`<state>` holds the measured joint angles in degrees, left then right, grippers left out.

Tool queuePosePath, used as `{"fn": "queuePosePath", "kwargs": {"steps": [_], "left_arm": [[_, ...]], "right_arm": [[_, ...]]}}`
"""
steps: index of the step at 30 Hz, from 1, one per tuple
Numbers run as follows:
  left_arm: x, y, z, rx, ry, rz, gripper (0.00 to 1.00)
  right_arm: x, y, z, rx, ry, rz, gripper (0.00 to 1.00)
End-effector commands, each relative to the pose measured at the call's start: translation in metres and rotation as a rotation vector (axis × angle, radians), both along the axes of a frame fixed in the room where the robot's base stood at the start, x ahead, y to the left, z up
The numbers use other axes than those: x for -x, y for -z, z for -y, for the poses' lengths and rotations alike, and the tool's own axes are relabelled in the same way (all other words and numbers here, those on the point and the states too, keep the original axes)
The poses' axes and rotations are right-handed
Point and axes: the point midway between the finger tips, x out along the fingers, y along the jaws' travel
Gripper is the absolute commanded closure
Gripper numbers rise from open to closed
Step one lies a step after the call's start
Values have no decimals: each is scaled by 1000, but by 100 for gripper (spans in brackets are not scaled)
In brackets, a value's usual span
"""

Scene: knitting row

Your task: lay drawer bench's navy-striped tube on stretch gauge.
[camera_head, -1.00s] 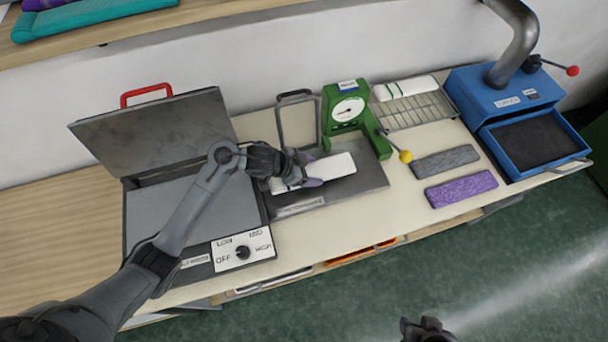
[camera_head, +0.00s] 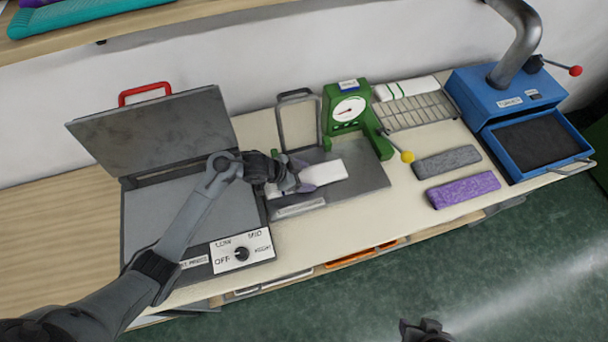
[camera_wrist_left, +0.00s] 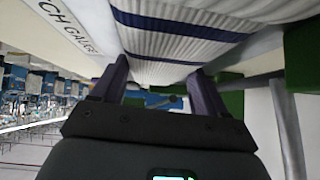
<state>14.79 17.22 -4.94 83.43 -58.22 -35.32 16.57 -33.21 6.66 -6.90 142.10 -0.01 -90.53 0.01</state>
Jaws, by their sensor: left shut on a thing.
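The navy-striped tube (camera_head: 325,173) is white and ribbed, lying lengthwise over the grey bed of the stretch gauge (camera_head: 368,182). Its navy bands show in the left wrist view (camera_wrist_left: 180,27). My left gripper (camera_head: 302,180) is shut on the tube near its left end; its two fingers also show in the left wrist view (camera_wrist_left: 160,82). I cannot tell if the tube touches the bed. The gauge has a green dial post behind the tube. Part of my right gripper (camera_head: 427,328) shows dark at the bottom edge, away from the bench; its jaws are unclear.
An open press (camera_head: 165,215) with a raised lid stands left. A wire rack (camera_head: 418,110) with a white, green-striped tube is behind right. Grey (camera_head: 447,161) and purple (camera_head: 463,189) pieces lie right of the gauge. A blue machine (camera_head: 503,98) with an open drawer stands far right.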

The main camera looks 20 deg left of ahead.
Motion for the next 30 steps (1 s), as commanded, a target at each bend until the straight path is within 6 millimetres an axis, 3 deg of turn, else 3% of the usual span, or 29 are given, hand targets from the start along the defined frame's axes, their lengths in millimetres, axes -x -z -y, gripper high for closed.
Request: {"fn": "queuePosePath", "kwargs": {"steps": [2, 3, 7, 20, 30], "left_arm": [[0, 2, 0, -1, 0, -1, 60], [0, 1, 0, 0, 0, 0, 20], [0, 1, 0, 0, 0, 0, 0], [5, -8, -6, -3, 1, 1, 0], [34, -51, -36, -4, 0, 2, 0]], "right_arm": [[0, 1, 1, 3, -2, 0, 57], [0, 1, 1, 4, -3, 0, 57], [0, 1, 2, 8, -6, 0, 57], [0, -4, 2, 7, -4, 0, 57], [0, -18, 0, 0, 0, 0, 57]]}}
